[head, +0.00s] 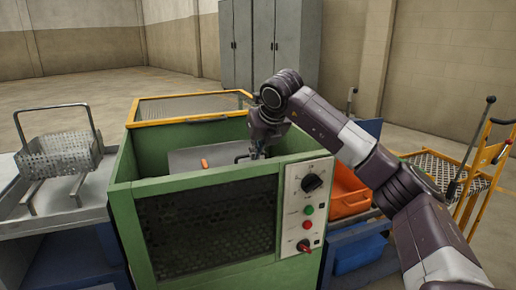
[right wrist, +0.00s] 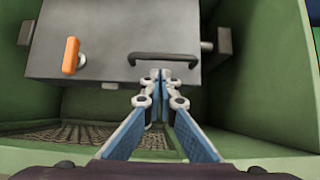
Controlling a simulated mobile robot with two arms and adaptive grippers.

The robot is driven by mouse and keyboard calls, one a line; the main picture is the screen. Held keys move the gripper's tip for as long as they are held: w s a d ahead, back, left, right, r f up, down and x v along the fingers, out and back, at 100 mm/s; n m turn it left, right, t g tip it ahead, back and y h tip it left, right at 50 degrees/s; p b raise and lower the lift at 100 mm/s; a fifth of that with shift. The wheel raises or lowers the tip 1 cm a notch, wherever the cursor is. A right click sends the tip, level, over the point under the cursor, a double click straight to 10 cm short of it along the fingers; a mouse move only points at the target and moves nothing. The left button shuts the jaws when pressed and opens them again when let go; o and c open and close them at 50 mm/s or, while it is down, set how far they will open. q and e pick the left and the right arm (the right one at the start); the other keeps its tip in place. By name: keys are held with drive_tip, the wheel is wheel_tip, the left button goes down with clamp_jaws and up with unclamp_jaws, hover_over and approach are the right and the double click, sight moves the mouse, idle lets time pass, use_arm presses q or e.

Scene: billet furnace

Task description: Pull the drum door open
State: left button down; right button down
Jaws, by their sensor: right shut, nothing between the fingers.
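The grey drum (head: 195,156) lies inside the open green machine. Its flat grey door panel fills the upper part of the right wrist view (right wrist: 110,35). An orange latch (head: 204,163) sits on the panel, at the left in the right wrist view (right wrist: 71,55). A black bar handle (right wrist: 165,58) is fixed near the panel's lower edge. My right gripper (right wrist: 160,78) is shut and empty. Its fingertips are just below the handle's middle in the right wrist view; I cannot tell if they touch it. My left gripper is not in view.
Green walls (right wrist: 262,70) enclose the drum closely. A yellow-framed mesh lid (head: 190,107) stands at the back. A control panel (head: 306,205) is on the front. A wire basket (head: 58,155) is left; an orange bin (head: 346,192) and yellow cart (head: 480,190) are right.

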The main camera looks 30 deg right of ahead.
drive_tip(key=shift+x, duration=1.9)
drive_tip(key=shift+r, duration=0.15)
